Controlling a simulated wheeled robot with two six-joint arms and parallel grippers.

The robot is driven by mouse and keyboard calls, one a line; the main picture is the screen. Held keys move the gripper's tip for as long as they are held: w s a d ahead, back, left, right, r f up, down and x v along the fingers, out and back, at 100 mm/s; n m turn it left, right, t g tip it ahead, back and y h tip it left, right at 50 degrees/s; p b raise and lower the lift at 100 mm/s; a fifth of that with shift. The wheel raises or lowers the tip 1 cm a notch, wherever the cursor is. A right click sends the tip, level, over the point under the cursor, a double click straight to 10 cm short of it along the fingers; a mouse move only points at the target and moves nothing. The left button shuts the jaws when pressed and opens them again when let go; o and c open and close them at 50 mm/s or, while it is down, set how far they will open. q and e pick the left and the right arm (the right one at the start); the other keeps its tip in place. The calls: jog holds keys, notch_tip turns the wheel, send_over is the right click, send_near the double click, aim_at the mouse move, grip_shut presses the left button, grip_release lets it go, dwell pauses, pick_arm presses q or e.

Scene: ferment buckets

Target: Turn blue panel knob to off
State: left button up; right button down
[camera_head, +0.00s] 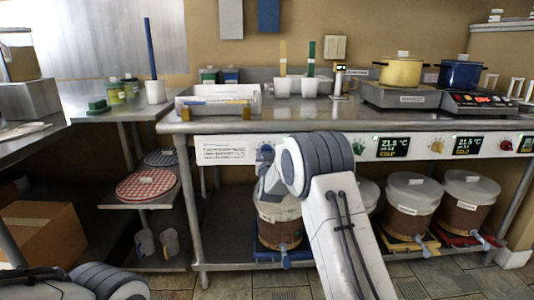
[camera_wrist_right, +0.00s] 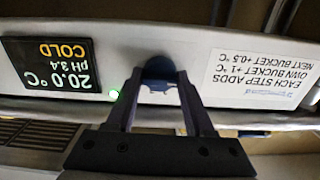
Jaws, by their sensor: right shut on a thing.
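The blue panel knob (camera_wrist_right: 160,78) is on the white control panel (camera_wrist_right: 130,35), between my right gripper's fingers in the right wrist view. My right gripper (camera_wrist_right: 161,82) is shut on it, one finger on each side. In the head view the blue knob (camera_head: 265,151) shows at the panel's left part, with my right gripper (camera_head: 267,165) at it, largely hidden by my arm. Beside the knob, a display (camera_wrist_right: 50,65) reads 20.0 °C, pH 3.4, COLD, upside down. My left gripper is out of view.
Green (camera_head: 358,142), yellow (camera_head: 437,146) and red (camera_head: 506,146) knobs sit further right along the panel. Lidded buckets (camera_head: 410,203) stand on the shelf below. The steel counter (camera_head: 340,115) overhangs the panel. A printed label (camera_wrist_right: 262,75) is beside the blue knob.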

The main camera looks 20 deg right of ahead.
dwell(0.3)
jog(key=shift+c, duration=1.4)
grip_release()
jog(key=shift+s, duration=0.1)
jog(key=p+v, duration=0.1)
jog(key=v, duration=0.9)
jog(key=shift+s, duration=0.2)
jog(key=shift+a, duration=0.15)
